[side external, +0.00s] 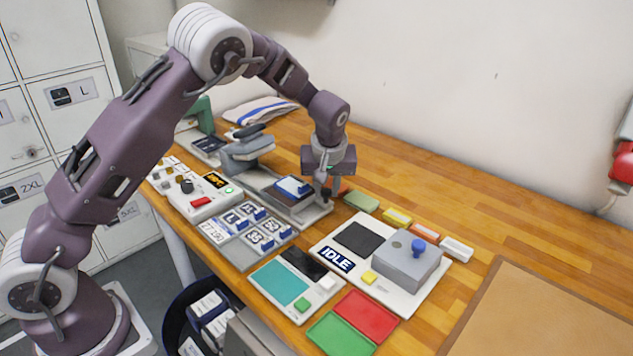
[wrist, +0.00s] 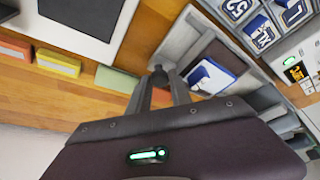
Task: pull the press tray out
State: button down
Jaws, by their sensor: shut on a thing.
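The press (side external: 247,150) is grey with a dark top and stands left of my gripper in the side view. Its grey press tray (side external: 318,212) extends out in front of it, with a dark pad and a blue-and-white piece (side external: 292,187) on it. The tray also shows in the wrist view (wrist: 187,38), with the blue-and-white piece (wrist: 208,76). My gripper (side external: 326,192) points down at the tray's outer end. In the wrist view its fingers (wrist: 160,82) are shut on the dark tray handle (wrist: 158,71), which they partly hide.
A control box (side external: 205,195) and a rack of size tags (side external: 245,228) stand in front of the tray. A grey machine marked IDLE (side external: 400,265) is to the right. Coloured blocks, including a green one (side external: 361,202), line the back. The wood beyond them is clear.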

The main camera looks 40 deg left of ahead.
jog(key=c, duration=1.5)
grip_release()
jog(key=v, duration=0.7)
jog(key=s+d+r+m+t+h, duration=0.1)
jog(key=s+r+m+h, duration=0.1)
jog(key=s+r, duration=0.65)
jog(key=s+d+r+m+h, duration=0.15)
jog(key=s+r, duration=0.35)
jog(key=s, duration=0.7)
jog(key=s+m, duration=0.1)
jog(key=s, duration=0.4)
jog(key=s+f+m+t, duration=0.1)
jog(key=s+m, duration=0.1)
jog(key=s, duration=0.3)
jog(key=s+f+m, duration=0.1)
jog(key=s+m, duration=0.1)
jog(key=s, duration=0.3)
jog(key=shift+d+m, duration=0.25)
jog(key=shift+d, duration=0.1)
